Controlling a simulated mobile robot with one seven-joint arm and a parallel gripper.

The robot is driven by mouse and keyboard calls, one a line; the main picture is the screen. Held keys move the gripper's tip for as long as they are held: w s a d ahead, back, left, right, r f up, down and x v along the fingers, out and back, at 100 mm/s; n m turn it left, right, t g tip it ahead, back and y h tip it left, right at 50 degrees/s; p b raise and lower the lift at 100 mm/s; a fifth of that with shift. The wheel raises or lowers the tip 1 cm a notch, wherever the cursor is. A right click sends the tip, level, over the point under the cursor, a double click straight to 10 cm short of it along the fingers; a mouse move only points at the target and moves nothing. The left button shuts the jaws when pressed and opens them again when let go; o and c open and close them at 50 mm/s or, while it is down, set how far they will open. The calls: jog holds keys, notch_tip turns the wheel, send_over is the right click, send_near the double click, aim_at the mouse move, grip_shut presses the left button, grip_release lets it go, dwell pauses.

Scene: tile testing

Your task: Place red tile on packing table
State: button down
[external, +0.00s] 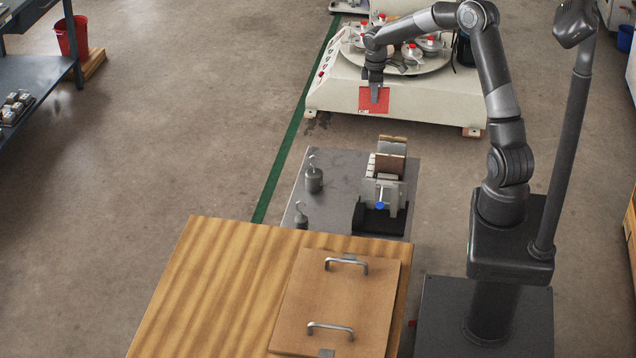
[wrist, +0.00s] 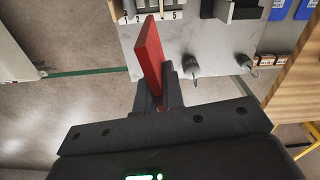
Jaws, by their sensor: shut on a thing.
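The red tile (external: 367,101) is held upright in my gripper (external: 375,92), in front of the white machine in the external view. In the wrist view the red tile (wrist: 150,55) stands edge-on between the dark fingers of my gripper (wrist: 158,98). The gripper is shut on it. No label marks a packing table; a wooden-topped table (external: 190,285) stands at the front of the external view, well apart from the tile. Its wooden top (wrist: 297,85) shows at the right edge of the wrist view.
A grey metal table (external: 335,170) holds two hooked weights (external: 314,179) and a stand with brown tiles (external: 391,147). A board with two handles (external: 340,295) covers the right part of the wooden top; its left part is bare. The white machine (external: 420,102) stands behind the tile.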

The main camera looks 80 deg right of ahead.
jog(key=w+a+n, duration=0.5)
jog(key=w+a, duration=0.8)
jog(key=a, duration=0.3)
jog(key=w+a+n, duration=0.5)
jog(key=w+a, duration=0.7)
jog(key=a, duration=0.4)
jog(key=w+a+n, duration=0.2)
jog(key=a+n, duration=0.4)
jog(key=a, duration=2)
jog(key=shift+w+a+f, duration=0.35)
jog(key=shift+a+f, duration=1.55)
jog(key=shift+f, duration=0.8)
jog(key=shift+w+a+f, duration=0.35)
jog(key=shift+a+f, duration=1.55)
jog(key=shift+f, duration=0.85)
jog(key=shift+w+a+f, duration=0.35)
jog(key=shift+a+f, duration=1.55)
jog(key=shift+f, duration=0.8)
jog(key=shift+f, duration=0.1)
